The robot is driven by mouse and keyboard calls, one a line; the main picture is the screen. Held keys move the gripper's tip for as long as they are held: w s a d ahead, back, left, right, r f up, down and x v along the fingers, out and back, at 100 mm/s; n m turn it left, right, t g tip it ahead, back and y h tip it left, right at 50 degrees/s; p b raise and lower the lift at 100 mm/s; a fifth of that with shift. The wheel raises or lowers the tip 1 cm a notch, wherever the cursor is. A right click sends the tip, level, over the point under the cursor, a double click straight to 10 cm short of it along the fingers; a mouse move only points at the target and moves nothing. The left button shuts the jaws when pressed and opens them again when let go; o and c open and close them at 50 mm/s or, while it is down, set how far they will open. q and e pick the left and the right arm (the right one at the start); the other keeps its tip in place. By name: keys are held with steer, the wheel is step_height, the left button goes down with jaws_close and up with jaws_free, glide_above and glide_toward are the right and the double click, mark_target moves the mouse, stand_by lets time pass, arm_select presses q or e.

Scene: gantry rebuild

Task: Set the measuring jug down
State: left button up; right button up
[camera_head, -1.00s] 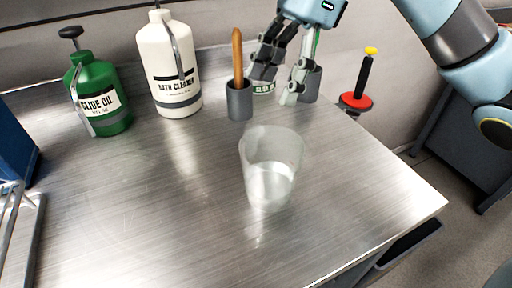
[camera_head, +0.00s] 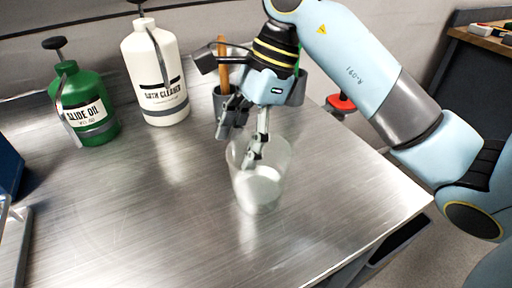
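The measuring jug (camera_head: 259,188) is a clear, tapered vessel standing upright on the steel bench near the middle of the view. My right gripper (camera_head: 238,147) reaches down over its rim from behind. Its two fingers are spread apart, one near the rim's back left and one overlapping the near part of the jug's mouth. I cannot tell whether either finger touches the wall or which is inside. The jug's far rim is partly hidden by the fingers. My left gripper is not in view.
A green slide oil bottle (camera_head: 82,100) and a white bath cleaner bottle (camera_head: 152,75) stand at the back left. A grey cup with a wooden handle (camera_head: 222,60) is behind my gripper. A red-based item (camera_head: 341,103) is at the back right.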

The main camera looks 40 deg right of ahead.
mark_target(235, 132)
jaws_close()
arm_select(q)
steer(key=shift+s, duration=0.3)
arm_select(e)
steer(key=shift+r, duration=0.2)
steer(key=shift+r, duration=0.8)
step_height(235, 132, up, 2)
steer(key=shift+p, duration=0.35)
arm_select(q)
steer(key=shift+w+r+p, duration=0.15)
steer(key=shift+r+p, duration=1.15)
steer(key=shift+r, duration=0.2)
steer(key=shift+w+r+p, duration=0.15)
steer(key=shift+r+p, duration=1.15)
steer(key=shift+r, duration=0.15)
arm_select(e)
steer(key=s+d+r, duration=0.5)
steer(key=s+r, duration=0.2)
steer(key=s, duration=0.3)
steer(key=shift+s, duration=0.15)
